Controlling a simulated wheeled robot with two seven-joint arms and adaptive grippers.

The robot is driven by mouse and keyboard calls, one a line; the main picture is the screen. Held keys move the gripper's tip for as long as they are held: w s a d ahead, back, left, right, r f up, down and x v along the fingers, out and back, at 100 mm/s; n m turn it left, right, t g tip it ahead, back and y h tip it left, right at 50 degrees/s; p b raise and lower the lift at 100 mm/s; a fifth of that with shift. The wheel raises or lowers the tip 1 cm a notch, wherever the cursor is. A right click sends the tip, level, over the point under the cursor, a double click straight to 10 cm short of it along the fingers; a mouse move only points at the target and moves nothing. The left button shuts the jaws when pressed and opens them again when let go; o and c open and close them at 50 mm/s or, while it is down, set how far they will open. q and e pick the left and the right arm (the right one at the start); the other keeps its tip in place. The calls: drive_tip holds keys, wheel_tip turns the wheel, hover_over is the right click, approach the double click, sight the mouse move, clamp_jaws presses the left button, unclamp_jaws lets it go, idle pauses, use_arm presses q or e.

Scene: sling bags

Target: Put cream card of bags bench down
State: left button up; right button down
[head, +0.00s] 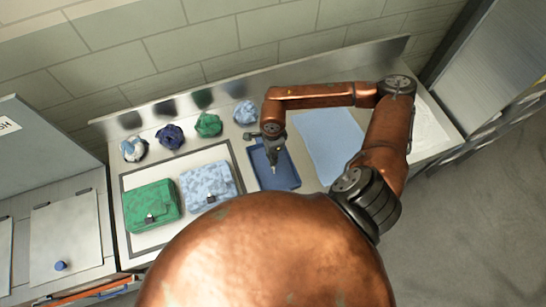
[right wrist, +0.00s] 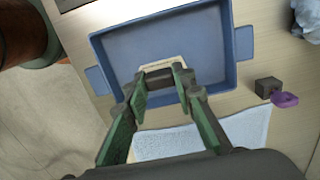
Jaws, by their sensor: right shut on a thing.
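The cream card (right wrist: 178,65) shows as a pale edge around a dark grey piece between the fingertips of my right gripper (right wrist: 160,78). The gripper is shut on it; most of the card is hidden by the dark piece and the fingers. The card is over the inside of a blue tray (right wrist: 234,70); I cannot tell whether it touches the tray floor. In the head view my right gripper (head: 273,155) points down over the same blue tray (head: 287,182), and the card is too small to make out clearly. My left gripper is not in view.
A green bag (head: 150,205) and a pale blue patterned bag (head: 208,184) lie on a dark-framed board left of the tray. Several cloth bundles, one green (head: 208,124), line the back. A light blue cloth (head: 330,140) lies right. A purple piece (right wrist: 285,99) lies beside a dark block (right wrist: 268,87).

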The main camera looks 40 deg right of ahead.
drive_tip(key=shift+w+d+f, duration=0.2)
drive_tip(key=shift+d+f, duration=0.2)
drive_tip(key=shift+f, duration=0.15)
drive_tip(key=f, duration=0.1)
drive_tip(key=f+p, duration=0.2)
drive_tip(key=shift+w+d+f, duration=0.1)
drive_tip(key=shift+d+f, duration=0.2)
drive_tip(key=shift+f, duration=0.1)
drive_tip(key=shift+f, duration=0.15)
drive_tip(key=c, duration=1.6)
unclamp_jaws()
